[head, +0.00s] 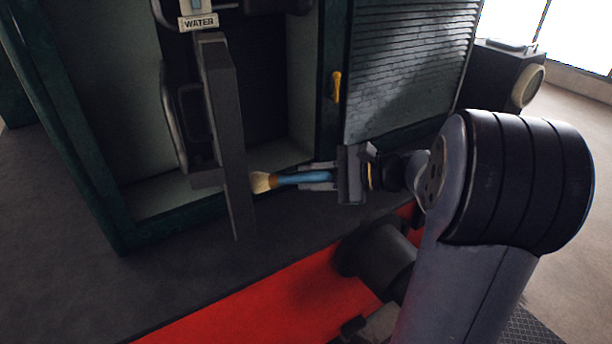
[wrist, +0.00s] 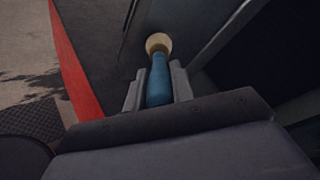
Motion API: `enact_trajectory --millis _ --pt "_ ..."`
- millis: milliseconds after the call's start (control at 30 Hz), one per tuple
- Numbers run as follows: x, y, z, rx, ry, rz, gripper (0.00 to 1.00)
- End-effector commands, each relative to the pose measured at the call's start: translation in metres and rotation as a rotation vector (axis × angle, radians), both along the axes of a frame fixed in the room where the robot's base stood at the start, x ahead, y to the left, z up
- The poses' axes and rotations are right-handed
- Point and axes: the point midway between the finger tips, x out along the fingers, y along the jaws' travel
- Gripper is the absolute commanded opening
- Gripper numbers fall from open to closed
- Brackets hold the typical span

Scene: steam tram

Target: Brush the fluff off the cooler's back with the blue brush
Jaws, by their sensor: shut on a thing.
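The blue brush (head: 300,179) lies level in my gripper (head: 320,178), its pale bristles pointing left. The bristle end is close to the right side of a tall grey slab (head: 226,125); I cannot tell if they touch. In the wrist view the blue brush (wrist: 159,78) stands out straight between the two fingers of my gripper (wrist: 158,92), which is shut on its handle. The slab may be the cooler, but I cannot be sure. Its back is turned from the head view, and I can make out no fluff.
A dark green cabinet (head: 75,130) stands open around the slab. A slatted panel (head: 405,70) is at its right, beside a yellow handle (head: 336,87). A WATER label (head: 198,22) is above. A red strip (head: 270,300) crosses the dark floor in front.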

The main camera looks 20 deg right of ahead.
Motion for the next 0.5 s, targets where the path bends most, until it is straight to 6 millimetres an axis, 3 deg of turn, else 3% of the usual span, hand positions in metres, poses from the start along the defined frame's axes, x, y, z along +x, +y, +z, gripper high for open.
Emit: enact_trajectory --millis 500 --pt "0.004 -0.051 0.001 0.001 0.0 -0.004 0.0"
